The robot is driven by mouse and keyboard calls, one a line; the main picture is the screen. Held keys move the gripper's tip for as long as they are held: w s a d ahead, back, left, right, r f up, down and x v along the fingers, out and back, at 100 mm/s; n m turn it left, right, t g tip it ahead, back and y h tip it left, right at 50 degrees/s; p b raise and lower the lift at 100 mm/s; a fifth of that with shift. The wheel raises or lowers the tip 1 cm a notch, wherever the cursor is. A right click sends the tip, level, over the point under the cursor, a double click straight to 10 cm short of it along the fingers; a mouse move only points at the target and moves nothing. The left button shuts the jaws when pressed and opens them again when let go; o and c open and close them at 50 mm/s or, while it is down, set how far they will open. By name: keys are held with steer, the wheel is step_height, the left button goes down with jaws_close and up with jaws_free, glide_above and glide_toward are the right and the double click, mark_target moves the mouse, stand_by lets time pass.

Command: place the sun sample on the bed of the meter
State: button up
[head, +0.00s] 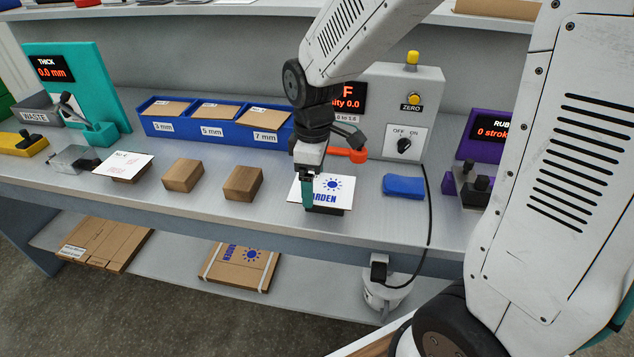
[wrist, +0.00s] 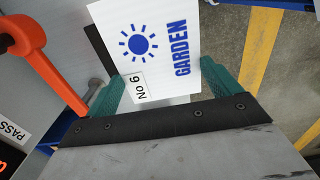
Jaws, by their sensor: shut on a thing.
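The sun sample (head: 333,188) is a white card with a blue sun and the word GARDEN. In the wrist view the sample (wrist: 155,45) has a "No 6" label and lies between my gripper's teal fingers (wrist: 165,88). My gripper (head: 307,192) is shut on it, above the bench front. A dark block shows under the card; I cannot tell whether they touch. Behind stands a grey meter (head: 425,85) with a red display reading 0.0, a ZERO button and an OFF/ON knob. Its orange arm (head: 346,155) also shows in the wrist view (wrist: 42,65). My arm hides its bed.
Wooden blocks (head: 183,175) and a card on a block (head: 124,165) stand left. A blue bin row (head: 215,118) lies behind them. A black cable (head: 430,215) hangs over the front edge.

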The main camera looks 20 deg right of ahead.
mark_target(316, 180)
steer(key=shift+w+d+f, duration=0.2)
steer(key=shift+w+d, duration=0.5)
steer(key=shift+w, duration=0.25)
step_height(316, 180, down, 3)
steer(key=shift+f, duration=0.2)
steer(key=shift+s+f, duration=0.1)
steer(key=shift+f, duration=0.05)
